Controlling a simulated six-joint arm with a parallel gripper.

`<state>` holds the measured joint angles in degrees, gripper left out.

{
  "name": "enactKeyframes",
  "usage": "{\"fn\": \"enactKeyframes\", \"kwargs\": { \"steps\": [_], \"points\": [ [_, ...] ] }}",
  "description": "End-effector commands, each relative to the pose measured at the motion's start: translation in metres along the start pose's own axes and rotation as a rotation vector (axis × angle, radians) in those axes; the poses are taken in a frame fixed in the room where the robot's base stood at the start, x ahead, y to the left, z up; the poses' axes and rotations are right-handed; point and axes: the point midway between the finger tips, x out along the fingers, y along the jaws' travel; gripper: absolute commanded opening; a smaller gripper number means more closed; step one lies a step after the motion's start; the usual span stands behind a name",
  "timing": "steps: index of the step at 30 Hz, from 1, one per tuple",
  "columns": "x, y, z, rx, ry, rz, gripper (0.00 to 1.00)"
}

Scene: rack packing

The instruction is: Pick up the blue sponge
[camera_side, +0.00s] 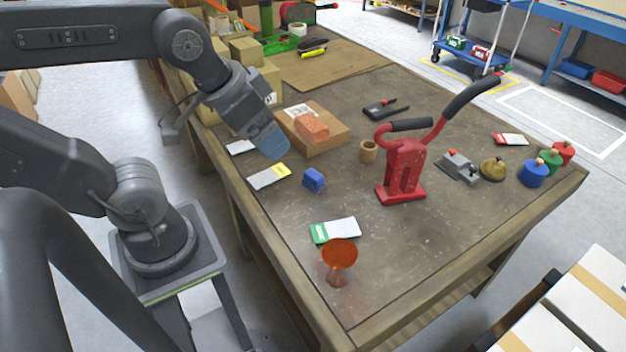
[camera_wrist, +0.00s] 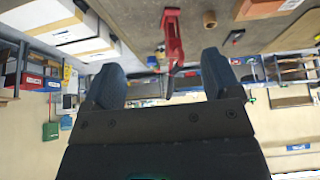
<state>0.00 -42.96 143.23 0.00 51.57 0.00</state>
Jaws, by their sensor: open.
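The blue sponge (camera_side: 313,180) is a small block on the table in the side view, left of the red lever press. I cannot make it out in the wrist view. My gripper (camera_side: 272,150) is above the table's left part, up and to the left of the sponge and apart from it. In the wrist view my gripper (camera_wrist: 160,75) has its two dark fingers spread wide with nothing between them.
The red press (camera_side: 403,175) stands right of the sponge. A cardboard box (camera_side: 330,143) with an orange block (camera_side: 311,127) on it lies behind the sponge. Flat packets (camera_side: 268,177) and (camera_side: 335,231) and an orange goblet (camera_side: 339,256) are nearby. Bare table surrounds the sponge.

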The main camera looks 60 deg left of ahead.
Motion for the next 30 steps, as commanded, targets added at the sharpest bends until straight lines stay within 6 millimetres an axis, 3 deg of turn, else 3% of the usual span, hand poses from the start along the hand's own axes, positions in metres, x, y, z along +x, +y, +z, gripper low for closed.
{"fn": "enactKeyframes", "kwargs": {
  "steps": [3,11,16,24,30],
  "points": [
    [0.000,0.000,0.000,0.000,0.000,0.000,0.72],
    [0.001,-0.001,-0.002,-0.018,-0.006,-0.002,0.72],
    [0.018,-0.012,-0.023,-0.211,-0.065,-0.028,0.72],
    [0.087,-0.056,-0.073,-0.814,-0.206,-0.142,0.72],
    [0.157,-0.101,-0.088,-1.268,-0.290,-0.266,0.72]
  ]
}}
